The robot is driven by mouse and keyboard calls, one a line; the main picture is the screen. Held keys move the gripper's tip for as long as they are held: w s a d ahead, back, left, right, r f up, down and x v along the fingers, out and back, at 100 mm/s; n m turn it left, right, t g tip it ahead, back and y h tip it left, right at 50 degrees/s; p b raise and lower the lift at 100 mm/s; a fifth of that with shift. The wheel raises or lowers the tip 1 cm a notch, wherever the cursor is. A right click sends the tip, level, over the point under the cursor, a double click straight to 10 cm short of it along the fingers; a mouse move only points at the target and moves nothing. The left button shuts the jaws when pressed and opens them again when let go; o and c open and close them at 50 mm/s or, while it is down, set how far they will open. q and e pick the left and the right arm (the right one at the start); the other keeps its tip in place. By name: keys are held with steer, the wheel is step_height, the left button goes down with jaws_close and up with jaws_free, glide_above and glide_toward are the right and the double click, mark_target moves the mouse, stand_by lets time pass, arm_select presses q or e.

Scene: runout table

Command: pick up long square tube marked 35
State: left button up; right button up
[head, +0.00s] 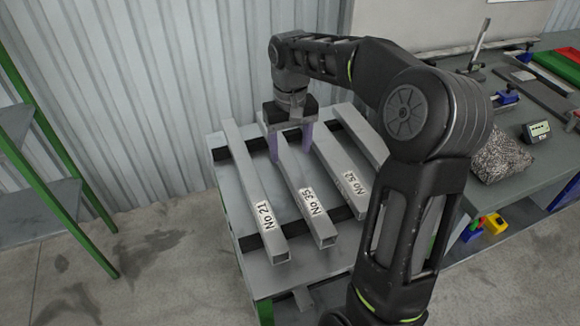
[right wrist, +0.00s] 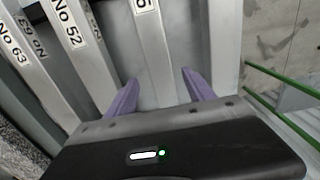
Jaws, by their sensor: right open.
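The long square tube marked No 35 (head: 304,192) lies second from the left on the runout table, its open end toward me. My right gripper (head: 291,147) is over its far part, pointing down with fingers apart, one to each side of the tube. In the right wrist view a grey tube (right wrist: 158,70) lies between the two fingers of the gripper (right wrist: 158,90); its label is cut off at the top edge. I cannot tell whether the fingers touch it. My left gripper is not in view.
Tube No 21 (head: 258,205) lies to the left and tube No 52 (head: 342,175) to the right, with gaps between. Dark crossbars support the tubes on the table (head: 224,178). A workbench (head: 500,200) with tools stands at the right, a green-framed shelf (head: 50,150) at the left.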

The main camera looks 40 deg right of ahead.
mark_target(290, 162)
steer(key=shift+f+p, duration=0.5)
steer(key=shift+f, duration=2.1)
jaws_close()
